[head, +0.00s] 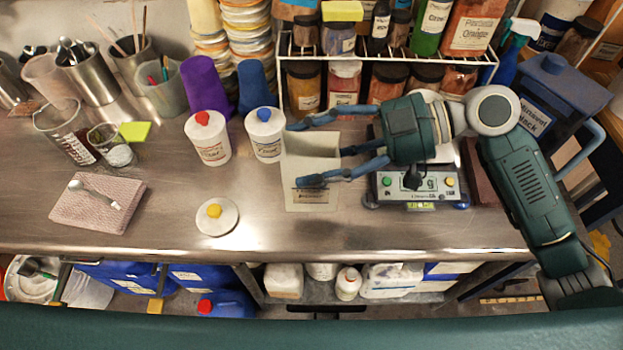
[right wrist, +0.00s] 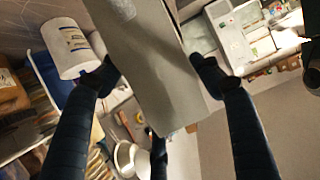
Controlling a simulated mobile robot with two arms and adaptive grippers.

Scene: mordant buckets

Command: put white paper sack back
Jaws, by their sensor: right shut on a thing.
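The white paper sack (head: 305,197) is a pale, tall packet with a small label low on its front. It is just left of the scale on the steel counter; I cannot tell whether its base touches the counter. My right gripper (head: 296,154) reaches in from the right and is shut on the sack, its blue fingers on either side. In the right wrist view the sack (right wrist: 160,70) fills the middle between the fingers of the gripper (right wrist: 156,72). The fingers hide part of the sack in the head view. My left gripper is not in view.
A scale (head: 420,187) stands right of the sack. Two white jars, one with a red knob (head: 208,138) and one with a blue knob (head: 264,135), stand to its left. A wire rack (head: 390,58) of bottles is behind. The counter's front centre is clear beside a yellow-knobbed lid (head: 217,216).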

